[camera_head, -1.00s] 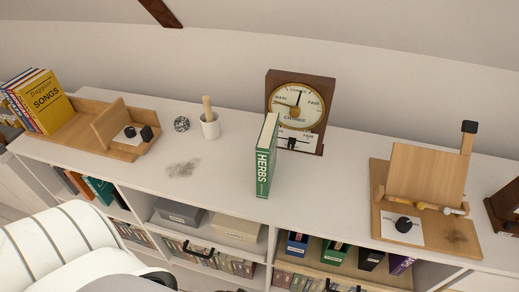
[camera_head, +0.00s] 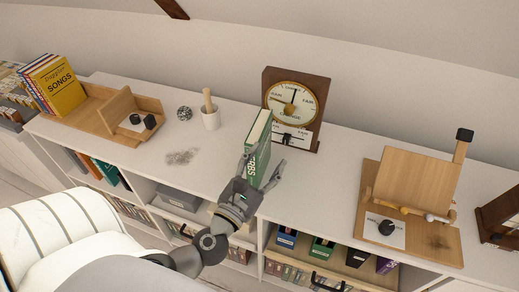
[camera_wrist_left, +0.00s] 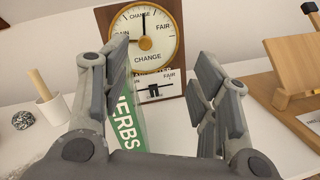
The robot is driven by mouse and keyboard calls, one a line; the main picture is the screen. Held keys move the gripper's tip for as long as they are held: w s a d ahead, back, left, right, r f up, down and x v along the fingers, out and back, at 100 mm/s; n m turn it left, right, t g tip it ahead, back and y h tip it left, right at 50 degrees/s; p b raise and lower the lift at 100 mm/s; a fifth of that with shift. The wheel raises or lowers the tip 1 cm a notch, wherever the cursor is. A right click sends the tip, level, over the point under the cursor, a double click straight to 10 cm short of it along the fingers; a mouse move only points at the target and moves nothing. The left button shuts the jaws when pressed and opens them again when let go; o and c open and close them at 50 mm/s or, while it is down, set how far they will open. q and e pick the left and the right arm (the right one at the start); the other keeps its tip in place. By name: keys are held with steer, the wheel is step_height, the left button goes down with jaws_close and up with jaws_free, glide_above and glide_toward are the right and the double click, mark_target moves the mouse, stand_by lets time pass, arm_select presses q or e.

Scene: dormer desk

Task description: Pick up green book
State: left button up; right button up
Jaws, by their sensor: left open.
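The green book (camera_head: 260,137), with white lettering on its spine, stands upright on the white shelf top in front of the barometer. My left gripper (camera_head: 263,171) is open at the near side of the book, its fingers reaching toward either side of it. In the left wrist view the book (camera_wrist_left: 128,125) shows between the open fingers of the left gripper (camera_wrist_left: 162,85), closer to the left finger, which hides part of it. I cannot tell whether a finger touches it. My right gripper is not in view.
The dark wooden barometer (camera_head: 296,83) stands close behind the book. A white cup with a pestle (camera_head: 210,117) and a grey ball (camera_head: 184,113) are to the left. A wooden book stand (camera_head: 416,182) is at right. A wooden rack (camera_head: 76,122) holds books at far left.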

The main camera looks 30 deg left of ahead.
mark_target(259, 133)
arm_select(q)
steer(key=a+f+n+g+y, duration=0.2)
steer(key=a+n+y, duration=0.1)
steer(key=a+n, duration=0.25)
steer(key=shift+n+y, duration=0.3)
steer(key=shift+n, duration=0.15)
steer(key=p+x, duration=0.1)
steer(key=x, duration=0.3)
steer(key=p+x, duration=0.2)
steer(key=x, duration=0.3)
steer(key=shift+d, duration=0.25)
steer(key=shift+w+a, duration=0.15)
steer(key=shift+w, duration=0.35)
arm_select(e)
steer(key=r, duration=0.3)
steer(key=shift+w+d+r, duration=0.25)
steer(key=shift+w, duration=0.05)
arm_select(q)
steer(key=shift+s, duration=0.1)
steer(key=shift+c, duration=0.8)
jaws_close()
